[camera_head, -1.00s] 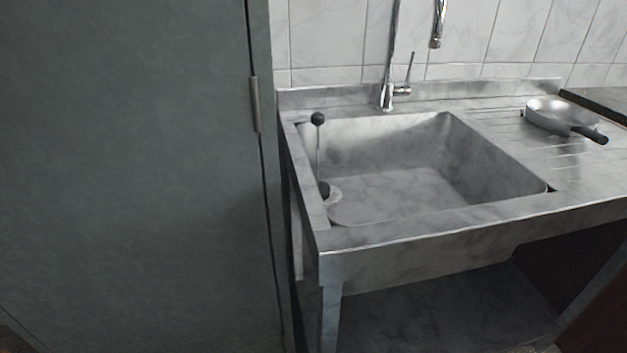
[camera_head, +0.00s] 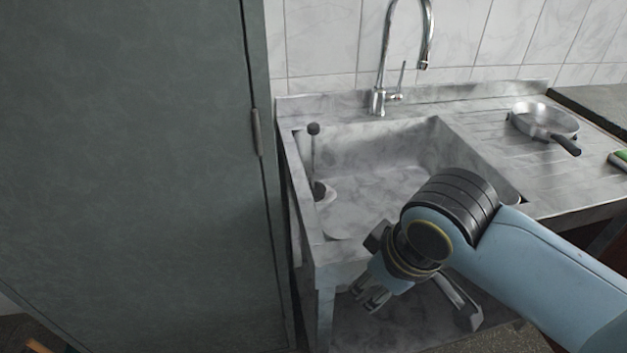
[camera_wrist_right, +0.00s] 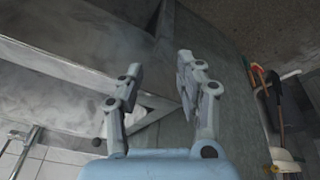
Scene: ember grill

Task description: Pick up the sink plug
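The sink plug (camera_head: 314,128) has a thin upright rod with a dark knob on top and a dark lower end. It stands at the left side of the metal sink basin (camera_head: 385,165). My right gripper (camera_head: 368,300) is in front of the sink's front edge, below and to the right of the plug and apart from it. In the right wrist view my right gripper (camera_wrist_right: 158,65) has its two fingers spread with nothing between them. A small dark knob, probably the plug's, shows at lower left there. My left gripper is not in view.
A tall grey-green cabinet door (camera_head: 130,170) stands close on the left. A chrome faucet (camera_head: 378,100) rises behind the basin. A metal pan (camera_head: 543,120) sits on the drainboard at right. The sink's front rim (camera_head: 340,252) lies between my right gripper and the basin.

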